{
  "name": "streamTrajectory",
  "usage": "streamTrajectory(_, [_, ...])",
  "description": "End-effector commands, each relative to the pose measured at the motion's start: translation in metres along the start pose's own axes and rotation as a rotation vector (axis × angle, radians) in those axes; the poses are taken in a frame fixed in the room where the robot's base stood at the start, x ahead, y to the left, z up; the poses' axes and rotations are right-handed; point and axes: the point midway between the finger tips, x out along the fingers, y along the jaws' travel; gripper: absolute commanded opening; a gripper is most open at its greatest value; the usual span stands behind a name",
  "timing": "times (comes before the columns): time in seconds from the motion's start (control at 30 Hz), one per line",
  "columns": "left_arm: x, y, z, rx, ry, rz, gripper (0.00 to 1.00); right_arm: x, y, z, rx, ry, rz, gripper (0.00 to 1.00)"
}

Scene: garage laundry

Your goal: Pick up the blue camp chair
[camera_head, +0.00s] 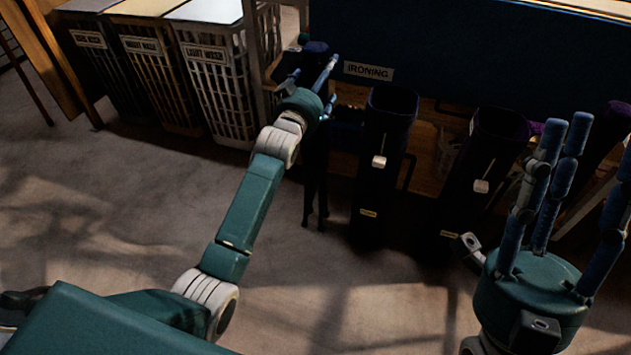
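A folded camp chair, dark and bluish (315,168), stands upright left of the dark bags, its thin legs on the floor. My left gripper (318,76) is at its top, with blue fingers spread around the dark upper end. The hand hides much of the chair's upper part, and I cannot tell whether the fingers touch or grip it. My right gripper (575,150) is at the right, fingers pointing up and spread apart, open and empty, in front of the dark bags.
Two dark upright bags with cord locks, one (385,165) in the middle and one (485,165) farther right, stand close beside the chair. Laundry baskets (215,95) stand at the back left. A shelf labelled IRONING (368,71) is behind. The left floor is clear.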

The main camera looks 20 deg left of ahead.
Motion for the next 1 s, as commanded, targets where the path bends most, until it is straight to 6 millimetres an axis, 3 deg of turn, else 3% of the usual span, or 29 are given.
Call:
streamTrajectory(0.13, [0.0, 0.0, 0.0, 0.0, 0.0, 0.0, 0.85, 0.0, 0.0, 0.0, 0.0, -0.001, 0.0, 0.4])
streamTrajectory(0.5, [0.0, 0.0, 0.0, 0.001, 0.0, 0.0, 0.11, 0.0, 0.0, 0.0, -0.001, -0.002, 0.0, 0.4])
streamTrajectory(0.53, [0.0, 0.0, -0.009, 0.002, 0.017, 0.0, 0.09, 0.001, 0.0, 0.0, -0.001, -0.002, 0.0, 0.4])
streamTrajectory(0.87, [0.0, 0.0, -0.011, 0.004, 0.016, 0.0, 0.09, 0.002, 0.0, 0.003, -0.001, -0.015, 0.0, 0.4])
streamTrajectory(1.0, [0.0, 0.0, -0.02, 0.004, 0.017, 0.0, 0.09, 0.002, 0.002, 0.023, -0.005, -0.1, 0.003, 0.4])
